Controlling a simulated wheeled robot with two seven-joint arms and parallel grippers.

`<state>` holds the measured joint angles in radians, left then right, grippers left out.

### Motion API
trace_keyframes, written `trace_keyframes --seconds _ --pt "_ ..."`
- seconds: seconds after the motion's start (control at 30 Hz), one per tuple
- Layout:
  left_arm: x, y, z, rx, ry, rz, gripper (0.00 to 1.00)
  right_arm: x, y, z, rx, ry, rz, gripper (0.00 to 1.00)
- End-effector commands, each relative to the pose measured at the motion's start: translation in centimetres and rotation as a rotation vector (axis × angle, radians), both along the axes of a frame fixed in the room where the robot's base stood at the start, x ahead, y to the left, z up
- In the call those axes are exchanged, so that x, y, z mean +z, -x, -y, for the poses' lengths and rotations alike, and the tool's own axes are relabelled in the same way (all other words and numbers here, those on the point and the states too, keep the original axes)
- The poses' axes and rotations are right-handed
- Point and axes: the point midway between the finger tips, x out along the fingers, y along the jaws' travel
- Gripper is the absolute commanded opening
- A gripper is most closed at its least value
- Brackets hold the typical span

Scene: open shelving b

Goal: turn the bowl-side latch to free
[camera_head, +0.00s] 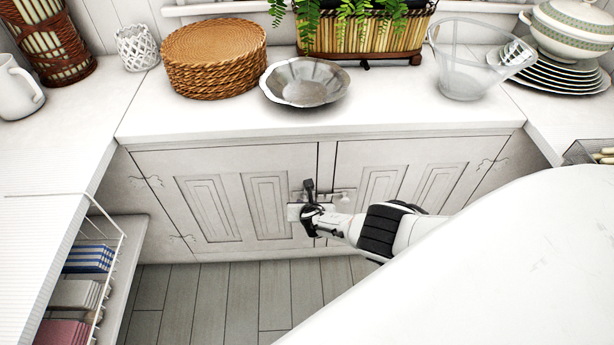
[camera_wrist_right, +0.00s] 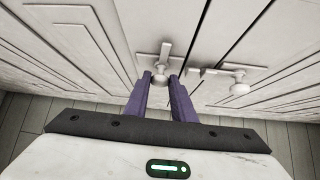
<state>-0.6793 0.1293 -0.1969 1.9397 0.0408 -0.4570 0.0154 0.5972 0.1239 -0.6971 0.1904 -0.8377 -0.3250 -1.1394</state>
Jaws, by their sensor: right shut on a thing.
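The latch (camera_head: 308,187) sits on the left cabinet door (camera_head: 228,195) near the gap between the two doors, below the metal bowl (camera_head: 304,83). Its lever points roughly upright. My right gripper (camera_head: 311,216) reaches in from the right at the latch. In the right wrist view, the two purple fingers (camera_wrist_right: 160,78) close around the latch's knob, with the lever (camera_wrist_right: 165,50) rising above them and a light plate behind. The fingers hide part of the latch. My left gripper is in neither view.
The right door (camera_head: 397,178) has its own knob fitting (camera_wrist_right: 240,88). Both doors look shut. The counter above holds woven mats (camera_head: 214,58), a plant box (camera_head: 365,35), a clear bowl (camera_head: 464,62) and stacked plates (camera_head: 560,75). A wire rack (camera_head: 112,250) stands at left; the floor (camera_head: 225,295) is clear.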

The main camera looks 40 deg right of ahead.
Motion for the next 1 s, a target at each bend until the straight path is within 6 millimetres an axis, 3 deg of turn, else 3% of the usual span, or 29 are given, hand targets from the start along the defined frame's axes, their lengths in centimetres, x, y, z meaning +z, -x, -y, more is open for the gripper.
trace_keyframes --seconds 0.77,0.8,0.9,1.0 --pt "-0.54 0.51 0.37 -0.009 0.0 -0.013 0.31 -0.01 -0.01 -0.1 0.001 0.086 -0.055 0.0" --pt "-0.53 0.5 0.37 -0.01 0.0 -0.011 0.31 -0.01 -0.01 -0.1 0.001 0.086 -0.055 0.28" --pt "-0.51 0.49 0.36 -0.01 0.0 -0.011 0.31 -0.01 -0.01 -0.1 0.001 0.085 -0.054 0.42" --pt "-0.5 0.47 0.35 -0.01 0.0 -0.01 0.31 -0.01 -0.02 -0.11 0.001 0.085 -0.054 0.42"
